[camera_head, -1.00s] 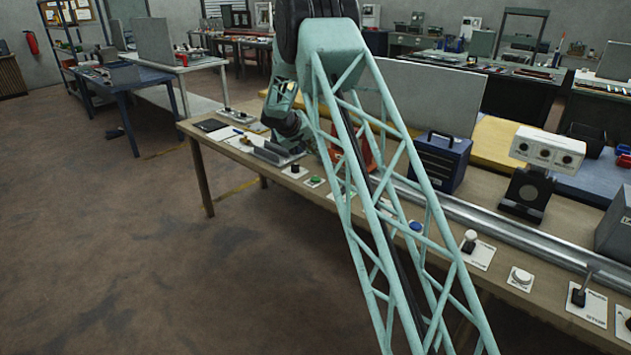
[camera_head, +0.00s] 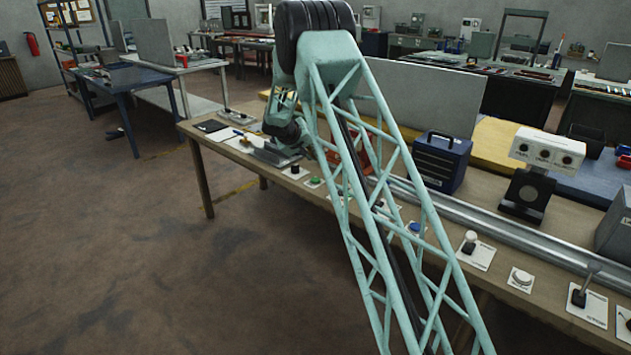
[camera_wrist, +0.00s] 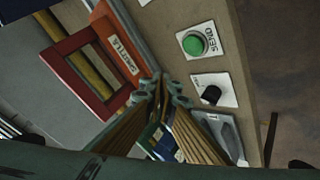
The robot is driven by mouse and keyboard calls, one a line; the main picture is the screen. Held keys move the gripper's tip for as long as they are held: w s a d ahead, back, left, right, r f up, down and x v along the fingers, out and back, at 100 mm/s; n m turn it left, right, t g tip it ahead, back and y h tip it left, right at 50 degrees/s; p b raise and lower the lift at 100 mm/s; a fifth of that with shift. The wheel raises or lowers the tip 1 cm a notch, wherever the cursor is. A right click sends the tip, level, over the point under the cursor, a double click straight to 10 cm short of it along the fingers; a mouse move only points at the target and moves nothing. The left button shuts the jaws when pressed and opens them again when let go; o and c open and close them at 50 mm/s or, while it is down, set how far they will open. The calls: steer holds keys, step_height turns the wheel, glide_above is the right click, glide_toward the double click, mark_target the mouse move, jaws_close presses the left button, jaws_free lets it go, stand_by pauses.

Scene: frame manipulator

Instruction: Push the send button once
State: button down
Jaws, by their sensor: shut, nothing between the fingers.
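The send button is a round green button (camera_wrist: 194,44) on a white plate labelled SEND, in the upper right of the wrist view. In the head view the green button (camera_head: 314,181) sits near the front edge of the bench, beside my arm's lattice. My gripper (camera_wrist: 165,85) is shut and empty in the wrist view. Its fingertips are below and left of the green button in that picture, apart from it. In the head view the fingertips are hidden behind my arm.
A black knob (camera_wrist: 211,94) on a white plate is beside the button. A red-framed item (camera_wrist: 90,62) labelled SHUTTLE lies left of the fingers. The bench (camera_head: 203,165) also carries a blue box (camera_head: 441,160), a metal rail and more controls to the right.

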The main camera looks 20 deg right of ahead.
glide_above(314, 180)
steer(key=shift+w+d+f, duration=0.1)
steer(key=shift+w+f, duration=0.05)
steer(key=shift+f, duration=2.2)
steer(key=shift+f+b, duration=1.35)
steer(key=shift+b, duration=0.2)
steer(key=shift+f+b, duration=0.45)
steer(key=shift+b, duration=0.35)
steer(key=shift+f, duration=0.5)
steer(key=shift+r, duration=0.9)
steer(key=shift+r, duration=0.15)
